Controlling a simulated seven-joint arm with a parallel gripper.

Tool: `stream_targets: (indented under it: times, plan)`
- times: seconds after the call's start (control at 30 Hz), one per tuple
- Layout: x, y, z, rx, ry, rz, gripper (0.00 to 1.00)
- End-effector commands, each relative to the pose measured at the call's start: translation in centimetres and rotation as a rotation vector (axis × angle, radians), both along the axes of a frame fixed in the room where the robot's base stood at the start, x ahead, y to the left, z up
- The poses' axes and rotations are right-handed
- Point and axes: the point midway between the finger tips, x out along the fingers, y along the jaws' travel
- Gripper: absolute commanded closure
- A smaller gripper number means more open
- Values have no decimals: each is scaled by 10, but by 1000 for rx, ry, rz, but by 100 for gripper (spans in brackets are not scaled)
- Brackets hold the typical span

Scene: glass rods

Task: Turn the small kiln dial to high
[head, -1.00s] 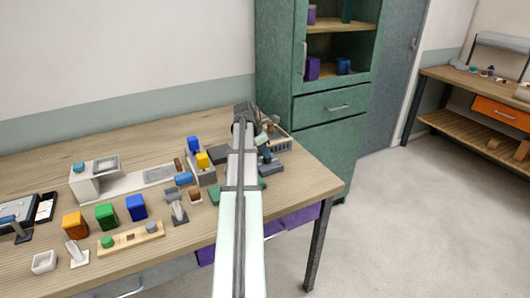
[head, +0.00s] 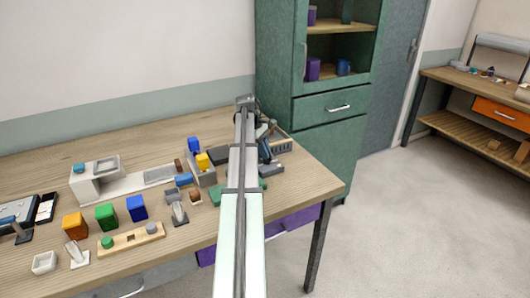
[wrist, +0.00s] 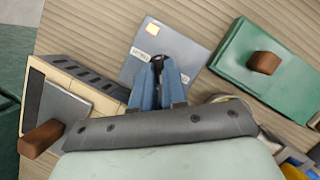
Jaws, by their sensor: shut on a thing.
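The small kiln dial shows in the wrist view as a dark knob (wrist: 158,64) on a grey-blue panel (wrist: 150,38). The panel has small white labels beside the dial and a pale yellow square near its far corner. My gripper (wrist: 158,72) has its blue fingers shut around the dial. The fingers hide most of the dial, so I cannot read which setting it points to. In the head view the panel (head: 277,169) lies near the right end of the table, partly hidden by my arm and gripper.
In the wrist view a green block with a brown knob (wrist: 262,60) lies to the right, and a slotted wooden box (wrist: 85,82) to the left. Several coloured blocks, including a blue one (head: 136,208), stand left of my arm. A green cabinet (head: 325,110) stands behind the table (head: 310,190).

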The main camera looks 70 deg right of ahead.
Motion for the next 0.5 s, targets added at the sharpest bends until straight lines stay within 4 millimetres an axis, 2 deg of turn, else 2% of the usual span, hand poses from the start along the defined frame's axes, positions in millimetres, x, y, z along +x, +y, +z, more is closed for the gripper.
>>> stream_targets:
  times: [0.2, 0.5]
  plan:
    - [0, -4, 0, 0, -1, -187, 100]
    - [0, -5, 0, -1, -3, -375, 100]
